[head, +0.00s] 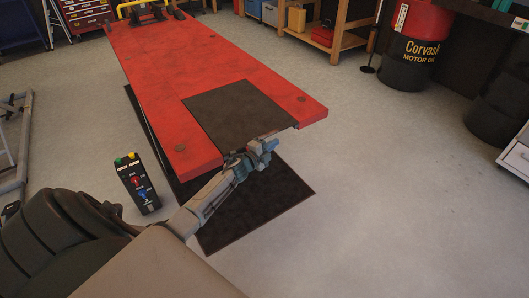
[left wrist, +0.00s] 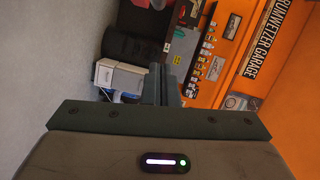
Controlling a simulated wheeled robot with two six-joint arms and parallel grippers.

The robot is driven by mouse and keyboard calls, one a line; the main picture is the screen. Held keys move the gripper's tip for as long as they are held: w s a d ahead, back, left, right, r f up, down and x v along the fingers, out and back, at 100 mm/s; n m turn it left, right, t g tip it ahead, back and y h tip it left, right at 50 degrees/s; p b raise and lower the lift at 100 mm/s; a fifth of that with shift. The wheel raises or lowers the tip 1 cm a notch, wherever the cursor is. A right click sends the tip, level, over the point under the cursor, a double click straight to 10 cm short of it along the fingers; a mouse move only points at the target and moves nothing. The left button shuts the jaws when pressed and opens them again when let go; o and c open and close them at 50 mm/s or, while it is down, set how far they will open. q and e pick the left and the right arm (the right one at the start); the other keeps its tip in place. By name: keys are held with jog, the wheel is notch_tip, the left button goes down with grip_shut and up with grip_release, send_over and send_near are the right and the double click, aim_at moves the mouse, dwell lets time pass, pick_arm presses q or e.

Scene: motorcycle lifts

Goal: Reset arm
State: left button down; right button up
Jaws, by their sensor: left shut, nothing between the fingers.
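My left arm reaches in from the lower left in the head view. Its gripper (head: 268,147) is shut and empty, over the near edge of the red motorcycle lift (head: 160,60). In the left wrist view, the fingers of the left gripper (left wrist: 161,84) are together with nothing between them. My right gripper is in neither view.
A black control box (head: 138,184) with coloured buttons is left of my arm. A dark mat (head: 260,205) lies under the lift's near end. Floor on the right is clear.

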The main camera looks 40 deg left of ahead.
pick_arm(q)
jog(key=s, duration=0.3)
jog(key=s+a, duration=0.1)
jog(key=s, duration=0.1)
jog(key=shift+s+f+b, duration=0.15)
jog(key=shift+s+b, duration=0.1)
jog(key=shift+b, duration=0.1)
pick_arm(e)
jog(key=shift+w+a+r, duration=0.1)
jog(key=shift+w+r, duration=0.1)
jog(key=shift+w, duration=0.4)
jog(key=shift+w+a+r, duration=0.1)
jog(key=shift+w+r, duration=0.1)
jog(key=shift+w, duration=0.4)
